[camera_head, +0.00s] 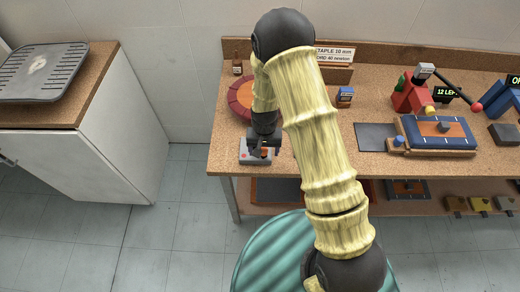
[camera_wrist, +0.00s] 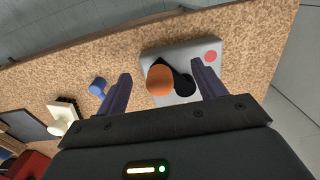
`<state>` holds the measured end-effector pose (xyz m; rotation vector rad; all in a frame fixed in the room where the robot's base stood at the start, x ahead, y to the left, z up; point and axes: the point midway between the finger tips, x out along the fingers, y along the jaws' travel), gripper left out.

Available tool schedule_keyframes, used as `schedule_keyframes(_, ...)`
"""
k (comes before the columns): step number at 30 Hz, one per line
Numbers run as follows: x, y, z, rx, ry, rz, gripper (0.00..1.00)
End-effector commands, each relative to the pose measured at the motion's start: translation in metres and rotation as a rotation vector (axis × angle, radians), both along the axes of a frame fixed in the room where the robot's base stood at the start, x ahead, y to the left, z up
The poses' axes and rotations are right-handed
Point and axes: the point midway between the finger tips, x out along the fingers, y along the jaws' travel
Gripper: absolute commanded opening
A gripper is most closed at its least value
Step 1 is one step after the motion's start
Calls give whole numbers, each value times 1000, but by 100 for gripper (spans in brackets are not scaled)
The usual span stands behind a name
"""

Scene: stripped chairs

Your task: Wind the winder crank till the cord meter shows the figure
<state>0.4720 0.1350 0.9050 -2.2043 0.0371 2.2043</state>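A small grey box (camera_head: 246,158) with a red button stands at the bench's front left edge, under my gripper (camera_head: 261,157). In the wrist view the grey box (camera_wrist: 203,46) carries a black crank arm (camera_wrist: 184,84) with an orange knob (camera_wrist: 159,80); this looks like the winder. My gripper (camera_wrist: 161,72) is open, with one dark finger on each side of the knob and crank. The fingers appear apart from the knob; their height over it is hard to tell. No cord meter figure can be read. My arm hides part of the bench.
A sign (camera_head: 335,53) reads partly "STAPLE 10 mm" and "40 newton". A cabinet (camera_head: 120,120) stands left.

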Motion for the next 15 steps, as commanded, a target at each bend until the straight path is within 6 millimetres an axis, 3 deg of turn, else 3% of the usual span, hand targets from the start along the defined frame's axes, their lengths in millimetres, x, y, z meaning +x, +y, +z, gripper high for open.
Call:
schedule_keyframes(1, 0, 0, 0, 0, 0, 0, 60)
schedule_keyframes(9, 0, 0, 0, 0, 0, 0, 6)
schedule_keyframes(15, -1, 3, 0, 0, 0, -50, 4)
